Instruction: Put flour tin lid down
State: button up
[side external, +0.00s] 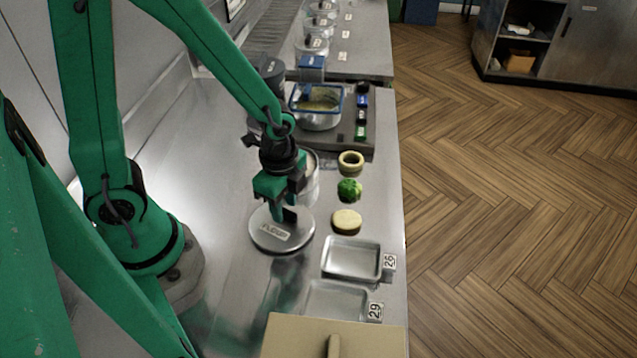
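Right of the lid stand a beige ring (351,162), a green item (349,190) and a pale round item (346,221). Nearer are metal trays (352,258) and a beige board (290,338). A fryer pot (318,112) stands behind. Counter left of the lid is clear.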

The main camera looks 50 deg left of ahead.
notch_tip(320, 180, up, 11)
dwell(0.7)
dwell(0.6)
notch_tip(320, 180, up, 11)
jog(key=n+t, duration=0.6)
jog(key=n, duration=0.8)
send_over(284, 210)
jog(key=s+a, duration=0.3)
jog(key=a, duration=0.2)
jog(key=shift+s+a+f, duration=0.1)
jog(key=shift+s+f, duration=0.1)
